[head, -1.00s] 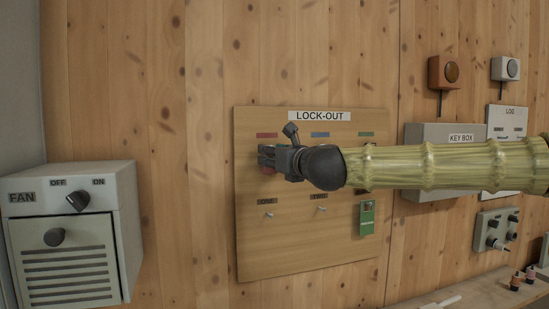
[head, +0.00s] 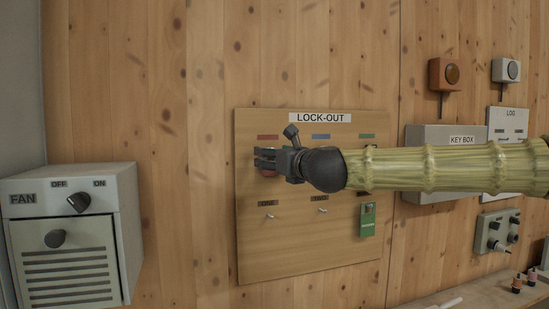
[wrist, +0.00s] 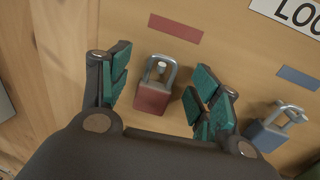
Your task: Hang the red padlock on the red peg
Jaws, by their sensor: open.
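The red padlock (wrist: 153,97) is in the wrist view below the red label, its grey shackle upright. A pale peg tip (wrist: 161,67) shows inside the shackle loop, so the padlock appears to hang on this peg. My gripper (wrist: 163,68) is open, with one green-padded finger on each side of the padlock and a visible gap to both. In the head view my gripper (head: 266,158) is at the left of the lock-out board, just under the red label (head: 268,137). Only a bit of the padlock (head: 268,174) shows there below the fingers.
A blue padlock (wrist: 266,131) hangs to the right, close beyond my right finger. The fan box (head: 70,235) stands left; the key box (head: 425,137) is right.

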